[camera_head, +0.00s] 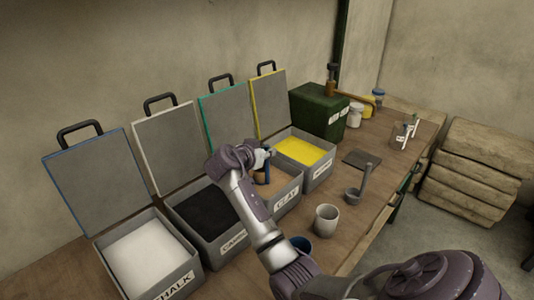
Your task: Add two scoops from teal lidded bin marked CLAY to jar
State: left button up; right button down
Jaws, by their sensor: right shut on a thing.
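The CLAY bin (288,203) stands third from the left in a row of grey bins. Its teal-edged lid (228,112) is open and leans back. Brown clay (283,181) shows inside, partly hidden by my right arm. My right gripper (266,155) is over this bin, shut on a thin dark-blue handle (267,171) that points down; its lower end is hard to make out, so I cannot tell if it carries clay. An open pale grey jar (327,219) stands upright on the table in front of the bin. My left gripper is out of view.
The CHALK bin (186,275), a bin of black powder (238,243) and a bin of yellow powder (318,171) also stand open. A small grey cup (352,196) with a handle stands near a dark mat (361,157).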

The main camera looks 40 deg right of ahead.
notch_tip(320, 180, up, 12)
jog(key=p, duration=0.7)
jog(key=shift+f, duration=0.1)
